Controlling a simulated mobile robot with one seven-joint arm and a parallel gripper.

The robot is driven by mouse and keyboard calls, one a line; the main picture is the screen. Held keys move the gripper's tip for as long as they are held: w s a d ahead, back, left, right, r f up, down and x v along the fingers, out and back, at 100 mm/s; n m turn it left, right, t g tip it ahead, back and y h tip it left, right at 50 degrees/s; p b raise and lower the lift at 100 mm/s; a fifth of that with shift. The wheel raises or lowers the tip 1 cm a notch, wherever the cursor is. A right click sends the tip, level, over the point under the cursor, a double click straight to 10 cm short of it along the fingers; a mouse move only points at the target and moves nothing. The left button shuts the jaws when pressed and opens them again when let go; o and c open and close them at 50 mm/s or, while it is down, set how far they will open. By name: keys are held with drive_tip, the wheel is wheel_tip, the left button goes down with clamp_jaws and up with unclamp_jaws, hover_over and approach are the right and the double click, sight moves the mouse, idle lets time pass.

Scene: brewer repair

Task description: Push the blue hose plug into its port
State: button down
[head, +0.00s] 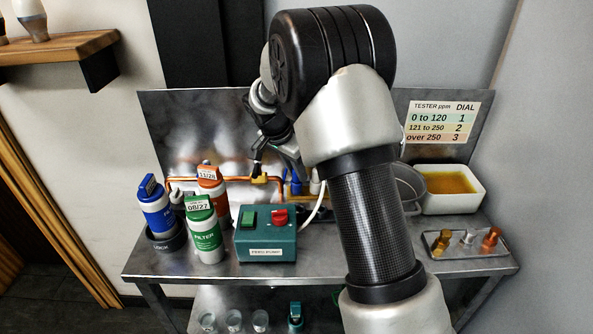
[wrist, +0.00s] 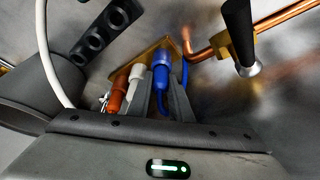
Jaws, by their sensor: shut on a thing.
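The blue hose plug (wrist: 163,62) is between the two fingers of my gripper (wrist: 162,92) in the wrist view, and the jaws are shut on it. A blue hose (wrist: 185,72) hangs beside it. The plug's front end meets or lies very close to a brass plate (wrist: 148,51); I cannot tell how deep it sits. Its port is hidden behind the plug. A white plug (wrist: 137,76) and an orange plug (wrist: 118,89) stand just left of it. In the head view my arm covers much of this area, and blue shows below the gripper (head: 287,158).
A copper pipe (wrist: 284,17) and a black-handled valve (wrist: 240,35) are right of the gripper. A white hose (wrist: 43,50) runs at the left.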

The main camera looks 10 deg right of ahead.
drive_tip(key=shift+f, duration=0.1)
drive_tip(key=c, duration=1)
unclamp_jaws()
drive_tip(key=shift+r+p, duration=1.75)
drive_tip(key=shift+r, duration=1.8)
